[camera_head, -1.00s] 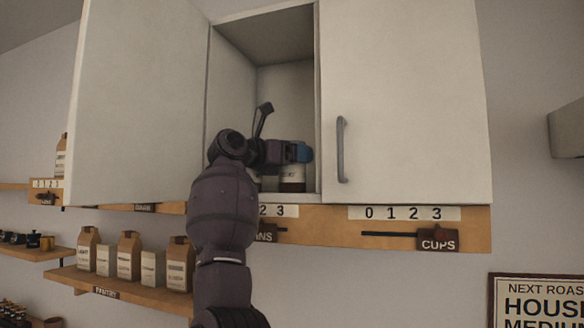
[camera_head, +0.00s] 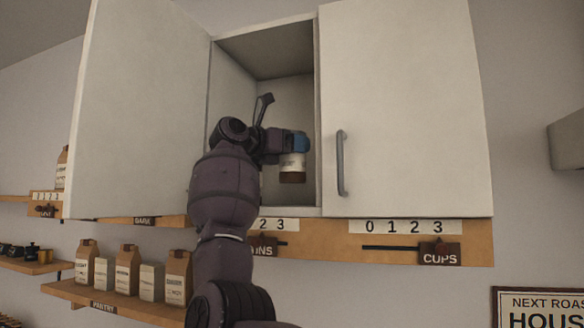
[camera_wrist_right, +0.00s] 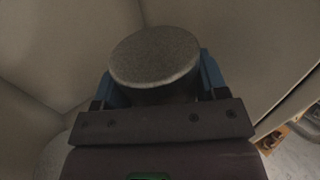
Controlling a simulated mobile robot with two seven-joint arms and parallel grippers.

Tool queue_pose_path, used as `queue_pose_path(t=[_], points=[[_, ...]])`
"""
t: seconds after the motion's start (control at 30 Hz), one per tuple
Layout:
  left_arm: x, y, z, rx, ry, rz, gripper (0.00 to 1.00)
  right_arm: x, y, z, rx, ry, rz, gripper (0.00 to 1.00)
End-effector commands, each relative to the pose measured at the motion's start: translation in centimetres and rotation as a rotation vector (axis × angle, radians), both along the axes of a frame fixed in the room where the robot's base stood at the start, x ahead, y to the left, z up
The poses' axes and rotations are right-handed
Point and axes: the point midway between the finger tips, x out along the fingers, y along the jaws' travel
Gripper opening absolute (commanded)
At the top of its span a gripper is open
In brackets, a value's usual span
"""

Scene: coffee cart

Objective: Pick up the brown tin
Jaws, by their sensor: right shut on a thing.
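The brown tin (camera_head: 293,168) has a pale label and a brown lower band. It hangs upright below my right gripper (camera_head: 299,143), inside the open cabinet and clear of the cabinet floor. In the right wrist view the tin's round grey top (camera_wrist_right: 154,56) sits between the two blue fingers of my right gripper (camera_wrist_right: 160,80), which is shut on it. The tin's upper part is hidden by the gripper in the head view. My left gripper is not in view.
The cabinet's left door (camera_head: 140,110) stands open and its right door (camera_head: 400,110) is shut, with a grey handle (camera_head: 340,163). A wooden rail with sliders (camera_head: 375,240) runs below. Paper bags (camera_head: 127,270) stand on a lower left shelf.

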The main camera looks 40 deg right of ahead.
Motion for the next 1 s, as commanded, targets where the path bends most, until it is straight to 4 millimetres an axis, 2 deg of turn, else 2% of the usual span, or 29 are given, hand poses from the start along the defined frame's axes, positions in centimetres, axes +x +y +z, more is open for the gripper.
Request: queue_pose_path(t=[0.03, 0.2, 0.5, 0.73, 1.0], points=[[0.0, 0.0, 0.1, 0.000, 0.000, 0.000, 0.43, -0.1, 0.0, 1.7, 0.000, -0.004, 0.002, 0.23], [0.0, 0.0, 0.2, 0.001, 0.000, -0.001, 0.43, -0.1, 0.0, 5.9, 0.000, -0.002, 0.001, 0.23], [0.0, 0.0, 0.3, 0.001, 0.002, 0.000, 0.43, -0.1, 0.0, 11.2, -0.001, -0.001, 0.001, 0.23], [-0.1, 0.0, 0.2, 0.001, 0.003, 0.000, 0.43, 0.0, -0.1, 13.2, 0.000, -0.001, 0.000, 0.23], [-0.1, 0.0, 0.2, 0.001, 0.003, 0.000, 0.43, 0.0, 0.0, 14.3, 0.001, -0.002, 0.000, 0.23]])
